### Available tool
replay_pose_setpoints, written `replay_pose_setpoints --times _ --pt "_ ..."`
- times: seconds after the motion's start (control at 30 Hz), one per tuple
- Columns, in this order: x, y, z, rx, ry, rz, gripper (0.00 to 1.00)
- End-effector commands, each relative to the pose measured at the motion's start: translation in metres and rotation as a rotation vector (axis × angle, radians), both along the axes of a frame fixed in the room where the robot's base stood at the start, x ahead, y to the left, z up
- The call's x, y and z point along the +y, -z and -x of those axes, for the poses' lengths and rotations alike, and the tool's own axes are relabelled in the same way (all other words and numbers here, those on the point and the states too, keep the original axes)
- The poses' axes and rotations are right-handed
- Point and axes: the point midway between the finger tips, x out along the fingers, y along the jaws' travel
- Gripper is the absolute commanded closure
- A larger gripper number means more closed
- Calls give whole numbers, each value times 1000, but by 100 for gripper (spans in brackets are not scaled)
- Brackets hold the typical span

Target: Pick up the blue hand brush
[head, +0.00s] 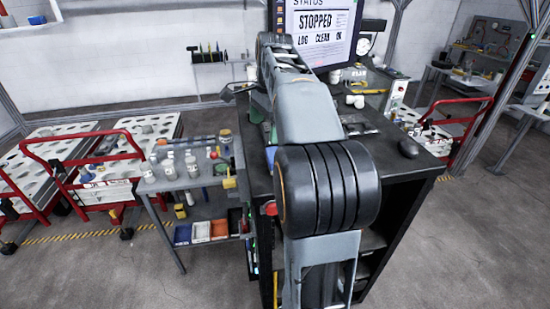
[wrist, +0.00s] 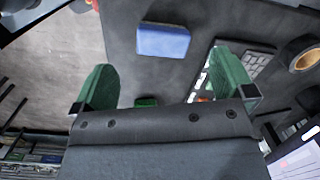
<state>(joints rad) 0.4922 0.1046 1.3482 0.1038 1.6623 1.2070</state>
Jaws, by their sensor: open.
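In the wrist view, a blue, block-shaped thing with rounded corners (wrist: 163,40) lies on the dark worktop beyond my fingertips. It looks like the blue hand brush, but I cannot make out bristles or a handle. My gripper (wrist: 166,78) shows two green fingers set wide apart with nothing held between them. The blue thing is ahead of the gap between the fingers, apart from both.
A keyboard-like panel (wrist: 258,62) lies by the right finger, with a tape roll (wrist: 306,59) farther right. A small green thing (wrist: 146,101) shows just above my gripper body.

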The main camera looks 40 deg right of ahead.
Motion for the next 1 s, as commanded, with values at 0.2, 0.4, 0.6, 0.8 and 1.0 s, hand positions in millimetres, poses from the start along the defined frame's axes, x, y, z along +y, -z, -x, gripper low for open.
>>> replay_pose_setpoints --times 0.2,0.4,0.6,0.8,1.0 --pt "-38 -19 1 41 267 -42 0" --pt "-42 2 2 54 331 -52 0" --pt "-38 36 0 53 331 -51 0" --pt "-37 56 -1 50 330 -51 0" --pt "-35 66 -1 51 329 -51 0"
